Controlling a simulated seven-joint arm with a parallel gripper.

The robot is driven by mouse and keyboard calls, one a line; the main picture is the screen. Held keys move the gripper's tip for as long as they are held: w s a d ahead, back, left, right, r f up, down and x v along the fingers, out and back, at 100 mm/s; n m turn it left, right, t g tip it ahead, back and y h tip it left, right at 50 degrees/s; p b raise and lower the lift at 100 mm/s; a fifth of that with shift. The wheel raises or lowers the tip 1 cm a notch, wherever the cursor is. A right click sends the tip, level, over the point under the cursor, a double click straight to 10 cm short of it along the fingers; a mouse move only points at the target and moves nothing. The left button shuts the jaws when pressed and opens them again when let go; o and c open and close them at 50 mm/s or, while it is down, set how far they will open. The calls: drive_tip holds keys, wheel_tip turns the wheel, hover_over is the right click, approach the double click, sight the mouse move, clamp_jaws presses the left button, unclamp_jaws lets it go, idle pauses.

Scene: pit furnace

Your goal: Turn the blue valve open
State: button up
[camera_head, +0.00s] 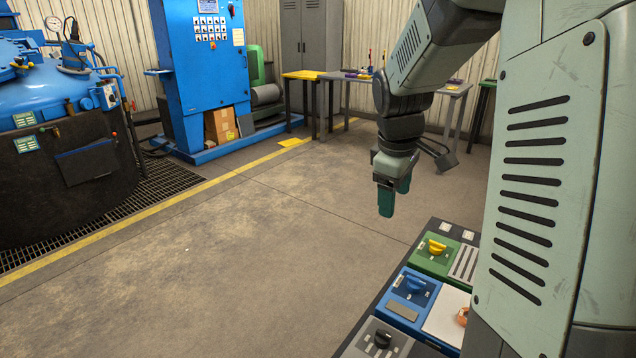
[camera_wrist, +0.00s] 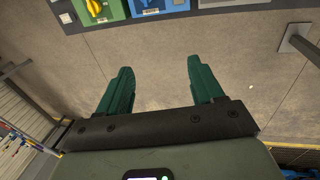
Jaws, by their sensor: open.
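The blue valve (camera_head: 415,285) is a blue knob on a blue panel (camera_head: 401,309) of the control board at the lower right of the head view. The blue panel also shows at the top edge of the wrist view (camera_wrist: 167,12), where the knob is only partly visible and cut off by the frame. My gripper (camera_head: 395,199) has green fingers pointing down. It hangs in the air above and beyond the board, apart from the valve. In the wrist view my gripper (camera_wrist: 164,92) is open, with only bare floor between its fingers.
A green panel with a yellow knob (camera_head: 436,247) and a grey panel with a black knob (camera_head: 382,338) flank the blue one. An orange knob (camera_head: 462,316) sits to its right. A blue furnace (camera_head: 60,75) and blue cabinet (camera_head: 205,75) stand behind. The middle floor is clear.

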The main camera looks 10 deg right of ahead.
sight(415, 279)
drive_tip(key=w+d+f+n, duration=0.1)
drive_tip(key=d+f, duration=0.2)
drive_tip(key=f, duration=0.6)
drive_tip(key=w+d+f+n+g+y, duration=0.1)
drive_tip(key=d+f, duration=0.3)
drive_tip(key=f, duration=0.6)
drive_tip(key=w+d+f+g, duration=0.1)
drive_tip(key=d+f, duration=0.2)
drive_tip(key=f, duration=0.6)
drive_tip(key=shift+w+d+f+n+y, duration=0.1)
drive_tip(key=shift+d+f+n+y, duration=0.05)
drive_tip(key=shift+d+n+y, duration=0.2)
drive_tip(key=c, duration=1.1)
drive_tip(key=shift+o, duration=0.2)
